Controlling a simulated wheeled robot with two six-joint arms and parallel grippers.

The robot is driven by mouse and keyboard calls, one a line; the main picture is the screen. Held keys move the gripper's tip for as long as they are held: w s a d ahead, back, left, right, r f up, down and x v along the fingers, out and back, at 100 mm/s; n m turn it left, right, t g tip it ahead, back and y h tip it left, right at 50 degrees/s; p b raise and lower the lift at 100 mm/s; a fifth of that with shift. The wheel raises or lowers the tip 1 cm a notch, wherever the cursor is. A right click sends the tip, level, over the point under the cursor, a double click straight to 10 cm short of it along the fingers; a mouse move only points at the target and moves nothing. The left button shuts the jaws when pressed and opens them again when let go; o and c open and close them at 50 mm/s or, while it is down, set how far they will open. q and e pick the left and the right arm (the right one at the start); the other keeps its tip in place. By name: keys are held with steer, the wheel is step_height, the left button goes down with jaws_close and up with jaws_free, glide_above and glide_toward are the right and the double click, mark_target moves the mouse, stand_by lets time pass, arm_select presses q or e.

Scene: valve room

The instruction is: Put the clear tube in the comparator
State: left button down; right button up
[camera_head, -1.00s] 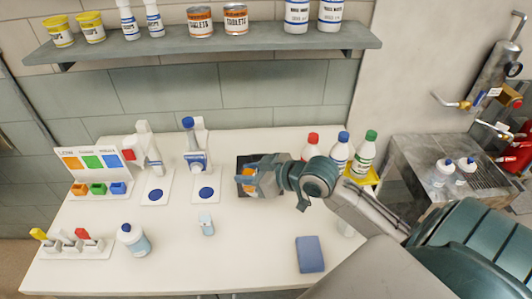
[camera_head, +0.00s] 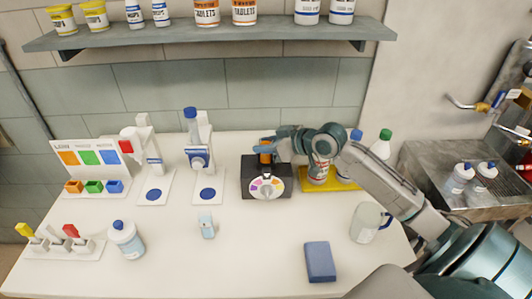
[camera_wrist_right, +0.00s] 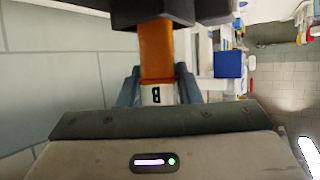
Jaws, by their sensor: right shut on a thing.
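The comparator (camera_head: 266,187) is a black box with a white, colour-segmented dial on the front, near the back middle of the white table. My right gripper (camera_head: 266,148) is over its top from the right. In the right wrist view the gripper (camera_wrist_right: 158,88) is shut on an orange tube (camera_wrist_right: 157,50) with a white label marked B. The tube points into the dark comparator body (camera_wrist_right: 205,10); I cannot tell how deep it sits. The tube also shows in the head view (camera_head: 265,157). No plainly clear tube shows. My left gripper is out of view.
A yellow tray (camera_head: 330,186) with capped bottles stands close right of the comparator, partly behind my right arm. Dispensers (camera_head: 198,160) stand left. The table's front middle is mostly clear.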

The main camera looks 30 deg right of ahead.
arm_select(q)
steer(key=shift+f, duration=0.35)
arm_select(e)
steer(key=shift+f, duration=0.45)
steer(key=shift+f, duration=0.1)
steer(key=o, duration=1)
